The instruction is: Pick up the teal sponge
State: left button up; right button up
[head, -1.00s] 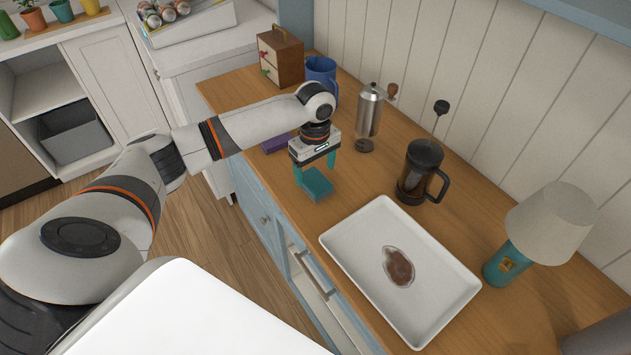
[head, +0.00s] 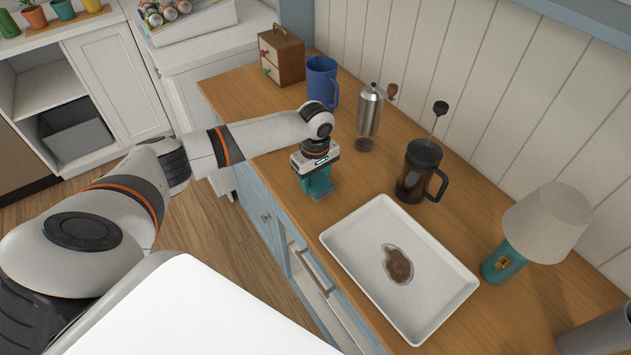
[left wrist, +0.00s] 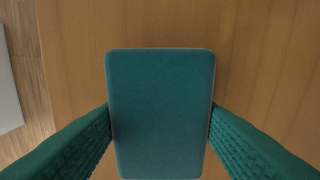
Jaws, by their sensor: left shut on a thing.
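The teal sponge (head: 321,186) is on or just above the wooden counter, left of the white tray. In the left wrist view the sponge (left wrist: 160,115) is a rounded teal block that fills the middle of the picture. My left gripper (head: 317,184) points down over the sponge. Its teal fingers touch the sponge on both sides in the left wrist view (left wrist: 160,122), and it is shut on the sponge. I cannot tell whether the sponge is clear of the counter. My right gripper is not in view.
The white tray (head: 345,233) with a brown stain lies close by at the right. A French press (head: 416,172), a metal grinder (head: 369,118) and a blue mug (head: 322,80) stand behind. A small drawer box (head: 281,57) is at the back left, and a lamp (head: 520,235) at the right.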

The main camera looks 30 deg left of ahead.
aim_at(315, 178)
pick_arm(q)
notch_tip(315, 178, up, 10)
jog(key=shift+b, duration=0.7)
